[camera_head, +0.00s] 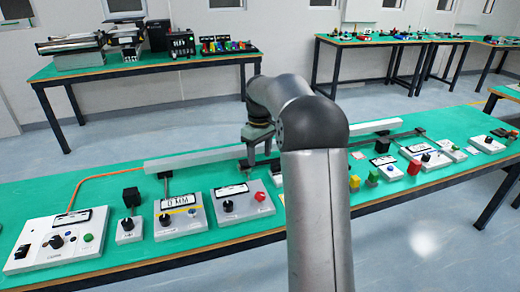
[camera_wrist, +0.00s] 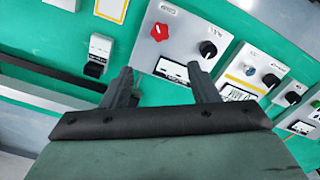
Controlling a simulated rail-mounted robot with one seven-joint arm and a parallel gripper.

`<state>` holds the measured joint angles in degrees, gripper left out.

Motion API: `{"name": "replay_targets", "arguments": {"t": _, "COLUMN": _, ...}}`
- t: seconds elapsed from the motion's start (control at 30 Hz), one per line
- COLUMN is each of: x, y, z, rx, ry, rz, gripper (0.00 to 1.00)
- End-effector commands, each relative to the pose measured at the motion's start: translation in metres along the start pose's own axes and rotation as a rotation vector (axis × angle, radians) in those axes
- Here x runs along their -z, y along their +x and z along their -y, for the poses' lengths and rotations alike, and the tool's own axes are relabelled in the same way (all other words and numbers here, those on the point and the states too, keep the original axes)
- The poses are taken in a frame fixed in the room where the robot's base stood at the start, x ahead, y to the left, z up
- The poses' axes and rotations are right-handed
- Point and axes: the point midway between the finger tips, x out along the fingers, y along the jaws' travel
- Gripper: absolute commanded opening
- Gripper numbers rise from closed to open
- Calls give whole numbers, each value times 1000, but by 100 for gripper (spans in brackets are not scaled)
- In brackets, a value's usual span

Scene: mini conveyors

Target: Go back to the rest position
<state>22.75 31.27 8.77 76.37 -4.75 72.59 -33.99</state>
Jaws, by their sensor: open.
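My gripper (camera_head: 257,160) hangs above the long green table (camera_head: 110,192), over the middle row of control boxes. In the wrist view my gripper (camera_wrist: 158,72) is open, with its two dark fingers apart and nothing between them. Beyond the fingertips is a white control box (camera_wrist: 175,30) with a red knob and a black knob. It also shows in the head view (camera_head: 232,213), just below and left of the gripper. My grey arm hides part of the table to the right of the gripper.
A box with a yellow stripe (camera_head: 166,232) and a larger white box (camera_head: 27,262) stand left. A long light-coloured bar (camera_head: 195,160) runs along the back of the table. Coloured blocks and more boxes (camera_head: 430,160) stand right. Another table (camera_head: 150,66) is farther back.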

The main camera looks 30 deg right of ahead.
Motion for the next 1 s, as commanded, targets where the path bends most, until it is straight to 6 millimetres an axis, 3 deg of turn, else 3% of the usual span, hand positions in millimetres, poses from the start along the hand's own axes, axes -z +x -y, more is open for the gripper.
{"name": "replay_targets", "arguments": {"t": 0.2, "x": 0, "y": -14, "z": 0, "rx": 1, "ry": 0, "rz": 1, "gripper": 54}}
{"name": "replay_targets", "arguments": {"t": 0.77, "x": 0, "y": -14, "z": 0, "rx": 0, "ry": 0, "rz": 1, "gripper": 54}}
{"name": "replay_targets", "arguments": {"t": 0.87, "x": -8, "y": -26, "z": 27, "rx": -8, "ry": 10, "rz": 1, "gripper": 54}}
{"name": "replay_targets", "arguments": {"t": 1.0, "x": -38, "y": -42, "z": 91, "rx": -22, "ry": 52, "rz": 3, "gripper": 54}}
